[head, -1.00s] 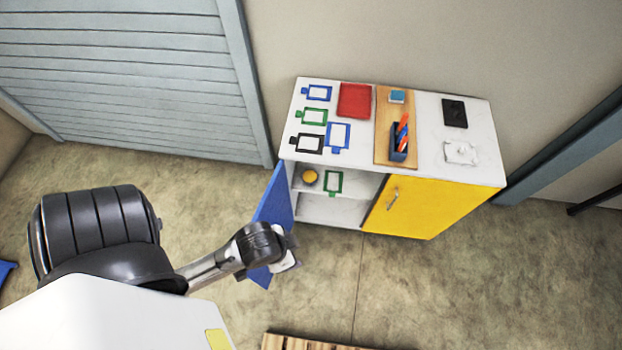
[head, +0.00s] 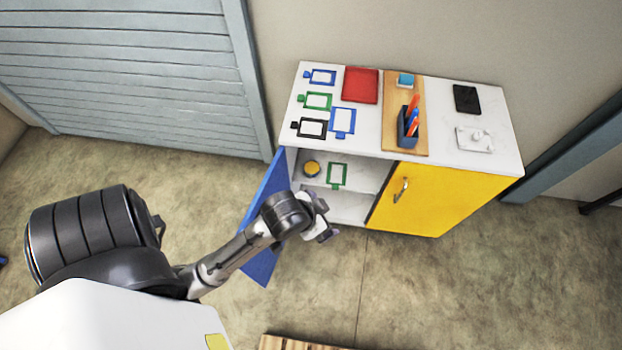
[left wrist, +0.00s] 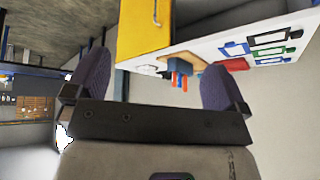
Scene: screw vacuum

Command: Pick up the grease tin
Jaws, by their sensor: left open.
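The grease tin looks to be the small round yellow tin (head: 312,169) with a dark side, standing on the upper shelf inside the cabinet's open left compartment. My left gripper (head: 328,236) is in front of that compartment, below and slightly right of the tin in the head view, and apart from it. In the left wrist view my left gripper's two purple-grey fingers (left wrist: 155,85) are spread with nothing between them. The tin does not show in the left wrist view. My right gripper is not in view.
The blue door (head: 263,262) stands open at the left of the opening, close to my left arm. A green frame (head: 337,176) is right of the tin on the shelf. The yellow door (head: 425,205) is shut. The white top (head: 440,105) holds frames, a red tray and a pen holder.

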